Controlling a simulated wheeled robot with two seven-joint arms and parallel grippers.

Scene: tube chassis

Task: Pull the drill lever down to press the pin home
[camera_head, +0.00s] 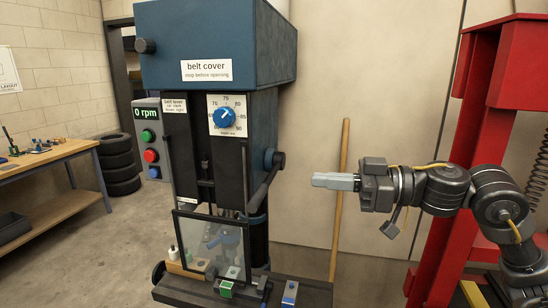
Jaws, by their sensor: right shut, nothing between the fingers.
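The drill press (215,48) stands in the middle, with a dark blue head marked "belt cover". Its black drill lever (265,182) is on the right side of the column. It slants from a knob at the upper right down to the lower left. My right gripper (318,181) is shut and empty, pointing left. In the picture it lies to the right of the lever with a gap between them. A clear guard (213,250) covers the work area. I cannot make out the pin behind it. My left gripper is not in view.
A panel (149,140) reading 0 rpm is at the left of the press. A wooden pole (339,200) leans by the wall near my right gripper. A red frame (480,110) stands at right. A workbench (40,160) and stacked tyres (118,165) are at left.

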